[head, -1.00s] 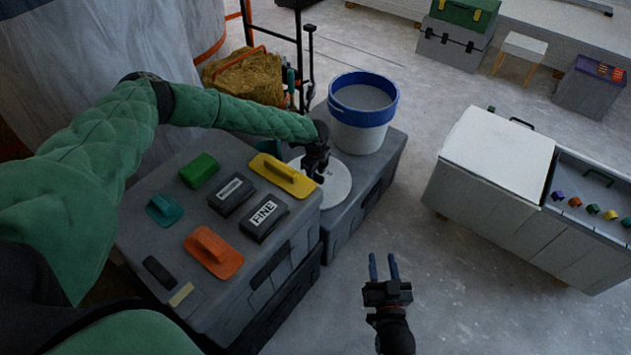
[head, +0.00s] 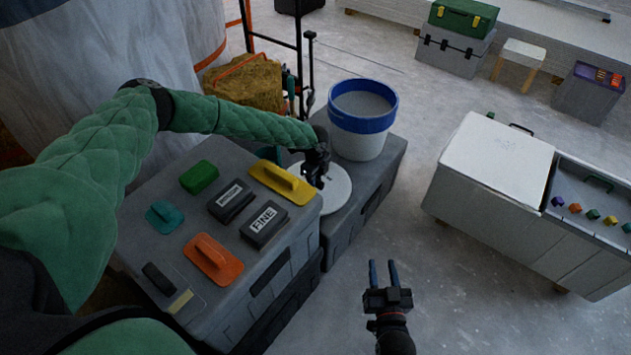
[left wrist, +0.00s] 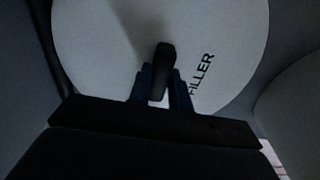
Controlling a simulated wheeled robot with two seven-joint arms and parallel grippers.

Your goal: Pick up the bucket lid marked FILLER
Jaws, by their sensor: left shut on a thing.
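The white round bucket lid (head: 335,192) is beside the bucket, over the grey box behind the tool case. In the left wrist view the lid (left wrist: 225,50) fills the upper part and the word FILLER reads on it. My left gripper (head: 316,182) is over the lid in the head view. In the left wrist view its fingers (left wrist: 165,85) are shut on the lid's dark upright handle (left wrist: 163,62). I cannot tell whether the lid touches the box. My right gripper (head: 384,273) is open and empty above the floor.
A white bucket with a blue rim (head: 362,118) stands close to the lid on the grey box (head: 372,200). Trowels and sanding blocks lie on the nearer grey case (head: 178,262). A white bench (head: 490,175) is at right. Floor between is free.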

